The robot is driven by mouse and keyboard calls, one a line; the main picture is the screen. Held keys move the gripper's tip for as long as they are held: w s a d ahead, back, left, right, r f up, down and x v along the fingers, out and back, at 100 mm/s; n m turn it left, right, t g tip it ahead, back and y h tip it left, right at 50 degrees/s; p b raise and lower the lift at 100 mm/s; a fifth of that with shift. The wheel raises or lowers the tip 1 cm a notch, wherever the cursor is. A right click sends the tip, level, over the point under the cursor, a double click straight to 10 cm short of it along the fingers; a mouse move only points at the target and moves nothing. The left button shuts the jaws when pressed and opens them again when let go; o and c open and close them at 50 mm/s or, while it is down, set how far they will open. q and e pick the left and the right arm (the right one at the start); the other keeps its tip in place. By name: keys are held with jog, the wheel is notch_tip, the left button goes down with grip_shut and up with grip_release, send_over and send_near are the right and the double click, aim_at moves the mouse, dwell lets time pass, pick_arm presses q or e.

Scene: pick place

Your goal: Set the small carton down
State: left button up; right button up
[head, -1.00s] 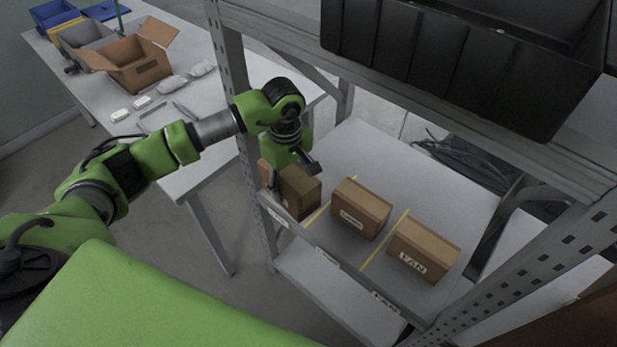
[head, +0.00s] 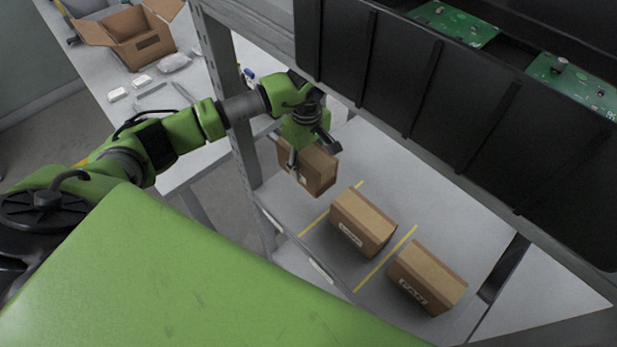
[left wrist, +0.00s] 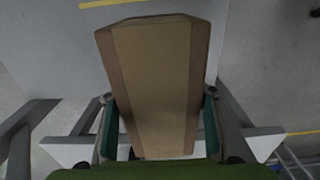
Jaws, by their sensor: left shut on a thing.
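The small carton (head: 309,170) is a brown cardboard box at the left end of the shelf in the head view. My left gripper (head: 308,158) is shut on it, with a finger on either side. In the left wrist view the carton (left wrist: 155,85) fills the middle, between the two fingers of my left gripper (left wrist: 158,125). The carton appears raised above the shelf board (head: 420,190), near its left edge. Its underside and the gap below it are hard to see. My right gripper is not in view.
Two more brown cartons, a middle one (head: 363,222) and a right one (head: 428,277), stand on the shelf between yellow lines. A black bin (head: 440,100) holding green circuit boards sits on the level above. A rack post (head: 226,95) stands beside my left arm. A table with an open box (head: 138,45) is behind.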

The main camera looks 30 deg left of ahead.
pick_arm(q)
notch_tip(320, 180, down, 2)
jog(key=shift+b, duration=0.35)
notch_tip(320, 180, down, 4)
jog(key=shift+w+b, duration=0.15)
jog(key=shift+b, duration=1)
jog(key=shift+f, duration=0.15)
jog(key=o, duration=1.5)
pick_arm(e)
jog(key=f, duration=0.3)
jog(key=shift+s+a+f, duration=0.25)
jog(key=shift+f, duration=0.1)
